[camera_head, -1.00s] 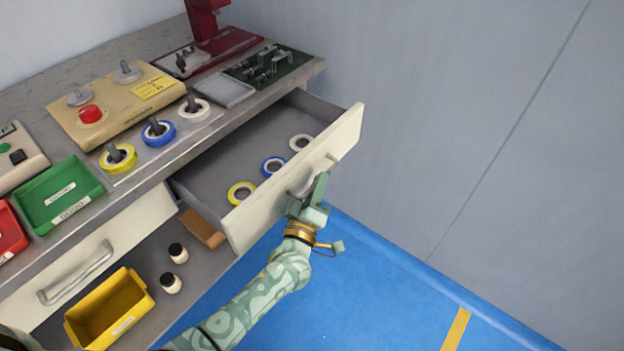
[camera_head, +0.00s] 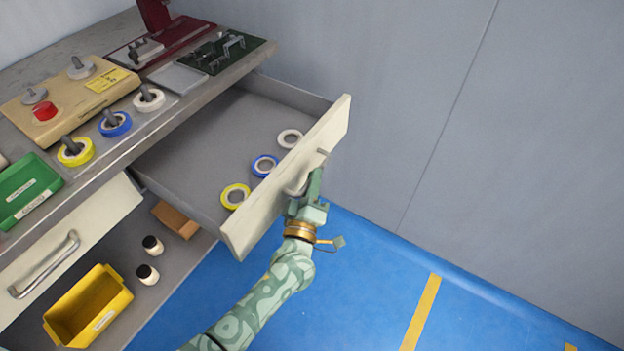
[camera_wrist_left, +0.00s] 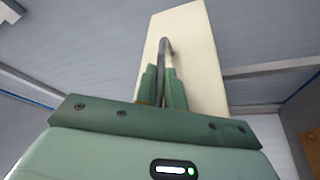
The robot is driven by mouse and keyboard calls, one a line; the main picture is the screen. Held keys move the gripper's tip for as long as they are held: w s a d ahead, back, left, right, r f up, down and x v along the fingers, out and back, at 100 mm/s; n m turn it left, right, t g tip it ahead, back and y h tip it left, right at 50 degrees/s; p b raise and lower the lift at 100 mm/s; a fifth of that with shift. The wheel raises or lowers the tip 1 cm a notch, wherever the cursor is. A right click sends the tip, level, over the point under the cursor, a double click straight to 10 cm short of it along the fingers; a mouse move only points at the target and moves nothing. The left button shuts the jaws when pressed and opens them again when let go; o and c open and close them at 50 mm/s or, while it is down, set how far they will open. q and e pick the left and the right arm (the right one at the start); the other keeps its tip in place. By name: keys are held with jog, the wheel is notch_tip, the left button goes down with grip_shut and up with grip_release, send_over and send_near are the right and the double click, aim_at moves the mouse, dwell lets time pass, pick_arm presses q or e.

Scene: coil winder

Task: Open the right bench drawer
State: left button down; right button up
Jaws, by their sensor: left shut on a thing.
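The right bench drawer (camera_head: 234,222) stands well out from the bench, with its cream front to the right. Inside it lie a yellow tape roll (camera_head: 235,196), a blue one (camera_head: 264,166) and a white one (camera_head: 290,138). My left gripper (camera_head: 312,188) is at the outer side of the drawer front, shut on its handle (camera_head: 323,153). In the left wrist view the two green fingers (camera_wrist_left: 164,88) close around the grey bar handle (camera_wrist_left: 165,48) against the cream front (camera_wrist_left: 195,45). My right gripper is not in view.
The bench top (camera_head: 92,150) holds tape rolls on pegs, a green tray (camera_head: 25,190) and a control box. Below are a closed left drawer (camera_head: 90,225), a yellow bin (camera_head: 88,308), two small bottles and a brown block. Blue floor (camera_head: 350,290) is open to the right, before a grey wall.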

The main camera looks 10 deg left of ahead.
pick_arm(q)
jog(key=c, duration=1.5)
grip_release()
jog(key=shift+a+f, duration=0.1)
